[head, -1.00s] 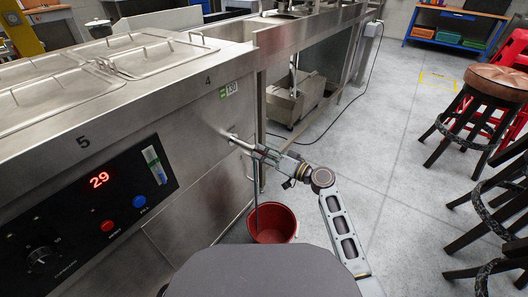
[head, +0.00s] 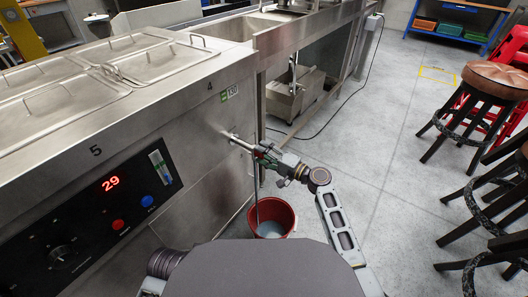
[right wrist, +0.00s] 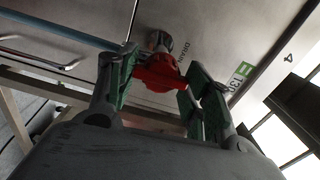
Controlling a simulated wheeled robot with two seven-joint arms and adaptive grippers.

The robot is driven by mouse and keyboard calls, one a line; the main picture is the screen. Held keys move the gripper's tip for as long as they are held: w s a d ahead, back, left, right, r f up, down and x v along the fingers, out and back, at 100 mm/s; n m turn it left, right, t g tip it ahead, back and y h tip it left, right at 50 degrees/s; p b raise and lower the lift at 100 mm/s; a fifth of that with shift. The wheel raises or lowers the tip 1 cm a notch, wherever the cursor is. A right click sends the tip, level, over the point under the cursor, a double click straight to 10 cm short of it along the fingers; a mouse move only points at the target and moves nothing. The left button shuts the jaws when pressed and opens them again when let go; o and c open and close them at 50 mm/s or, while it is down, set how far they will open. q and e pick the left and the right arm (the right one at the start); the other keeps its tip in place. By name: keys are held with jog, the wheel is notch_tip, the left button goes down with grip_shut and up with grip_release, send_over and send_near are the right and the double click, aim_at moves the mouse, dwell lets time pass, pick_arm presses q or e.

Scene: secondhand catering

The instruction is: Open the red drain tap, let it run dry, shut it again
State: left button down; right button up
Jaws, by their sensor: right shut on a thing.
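The red drain tap (right wrist: 158,74) sits on the steel front below the number 4, with a DRAIN label beside it in the right wrist view. My right gripper (head: 262,152) is at the tap, its fingers (right wrist: 160,88) on either side of the red handle and shut on it. In the head view the gripper hides most of the tap. A thin grey streak (head: 256,190), seemingly running water, drops from the tap into a red bucket (head: 289,222) on the floor. Greyish liquid shows inside the bucket. My left gripper is out of view.
The steel unit (head: 190,195) fills the left, with lids on top and a control panel (head: 100,215) reading 29. A steel sink bench (head: 310,40) stands behind. Stools (head: 490,85) line the right. A black cable (head: 335,118) lies on the floor; the floor between is clear.

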dwell(0.3)
jog(key=o, duration=1)
jog(key=shift+o, duration=0.2)
jog(key=shift+d, duration=0.15)
jog(key=v, duration=1.1)
jog(key=shift+s+d, duration=0.25)
jog(key=shift+d, duration=0.05)
jog(key=shift+s+a, duration=0.1)
